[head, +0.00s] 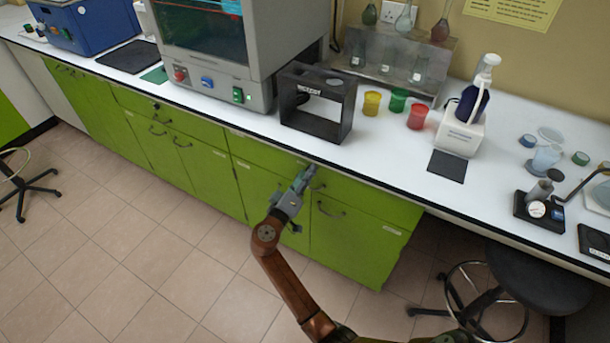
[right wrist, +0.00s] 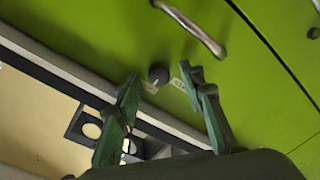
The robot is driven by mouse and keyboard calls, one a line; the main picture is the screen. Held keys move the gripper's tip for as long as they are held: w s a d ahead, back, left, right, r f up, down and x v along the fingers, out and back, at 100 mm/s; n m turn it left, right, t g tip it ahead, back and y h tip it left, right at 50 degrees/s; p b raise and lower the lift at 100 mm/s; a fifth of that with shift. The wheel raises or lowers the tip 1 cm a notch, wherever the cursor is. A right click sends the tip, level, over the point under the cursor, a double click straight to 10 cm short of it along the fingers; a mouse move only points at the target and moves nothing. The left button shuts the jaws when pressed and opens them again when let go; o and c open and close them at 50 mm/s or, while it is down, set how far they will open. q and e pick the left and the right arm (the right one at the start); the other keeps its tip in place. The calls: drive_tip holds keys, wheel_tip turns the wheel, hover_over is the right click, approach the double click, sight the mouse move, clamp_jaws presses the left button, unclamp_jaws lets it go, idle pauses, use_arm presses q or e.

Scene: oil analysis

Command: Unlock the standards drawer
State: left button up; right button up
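The green drawer front (head: 360,196) lies just under the counter edge, below the black frame, in the head view. My right gripper (head: 308,172) is in front of it. In the right wrist view the drawer front (right wrist: 90,30) shows a small dark round lock knob (right wrist: 158,75) with a pale mark. A pale label (right wrist: 182,83) is beside the knob. My right gripper (right wrist: 163,80) is open, with one green finger on each side of the knob; contact cannot be told. The metal drawer handle (right wrist: 195,28) is above the knob there. My left gripper is not in view.
The white counter (head: 255,120) overhangs the green cabinets. A black frame (head: 320,105), coloured cups (head: 371,103) and a white dispenser (head: 462,128) stand on it. A black stool (head: 525,278) is at the lower right.

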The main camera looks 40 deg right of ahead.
clamp_jaws()
idle(0.4)
